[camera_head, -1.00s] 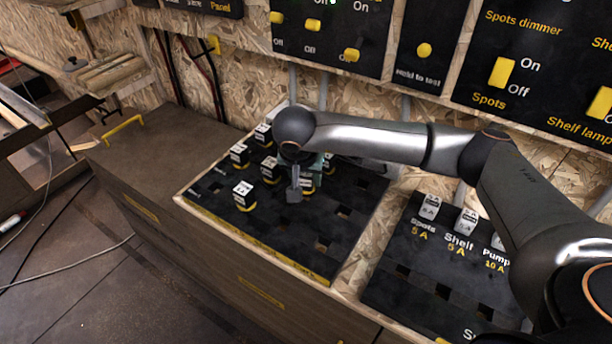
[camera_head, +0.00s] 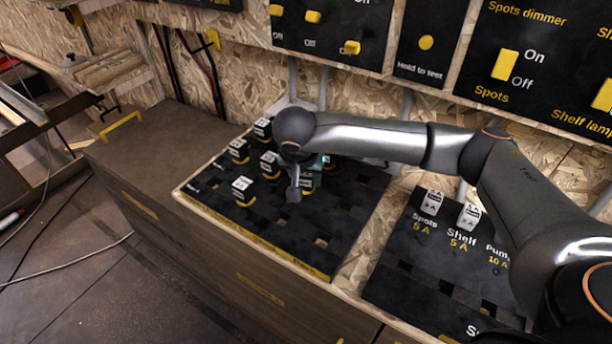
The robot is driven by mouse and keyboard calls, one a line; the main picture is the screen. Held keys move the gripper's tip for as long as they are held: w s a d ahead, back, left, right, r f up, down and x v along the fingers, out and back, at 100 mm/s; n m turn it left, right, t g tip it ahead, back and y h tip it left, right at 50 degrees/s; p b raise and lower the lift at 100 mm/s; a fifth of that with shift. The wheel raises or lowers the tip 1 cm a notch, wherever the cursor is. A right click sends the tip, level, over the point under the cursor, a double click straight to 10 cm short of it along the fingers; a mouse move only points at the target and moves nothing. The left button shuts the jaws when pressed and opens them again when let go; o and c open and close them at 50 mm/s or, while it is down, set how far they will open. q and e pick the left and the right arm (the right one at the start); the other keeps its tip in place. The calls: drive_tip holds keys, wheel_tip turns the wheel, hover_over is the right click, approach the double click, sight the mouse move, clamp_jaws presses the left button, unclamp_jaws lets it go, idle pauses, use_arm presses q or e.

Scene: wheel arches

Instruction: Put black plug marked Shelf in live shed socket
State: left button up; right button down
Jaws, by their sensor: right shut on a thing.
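Several black plugs with white tops and yellow bases stand in the left black socket board (camera_head: 255,225). One plug (camera_head: 243,191) stands apart near the front, and another (camera_head: 239,151) is farther back. My right gripper (camera_head: 294,190) points down over the board from the end of the arm. It is shut on a plug (camera_head: 310,180), mostly hidden behind the fingers and wrist. I cannot read its label or tell whether it is still seated. The board has empty square sockets on its right side. My left gripper is not in view.
A second black board (camera_head: 410,285) on the right has white fuses (camera_head: 432,202) labelled Spots, Shelf and Pump, with empty square holes below. My right arm crosses above it. Switch panels (camera_head: 425,45) are on the chipboard wall behind. The wooden bench top (camera_head: 150,150) at left is clear.

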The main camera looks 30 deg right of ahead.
drive_tip(key=shift+f, duration=0.1)
idle(0.5)
unclamp_jaws()
idle(0.6)
wheel_tip(320, 180, up, 9)
drive_tip(key=p, duration=0.6)
idle(0.4)
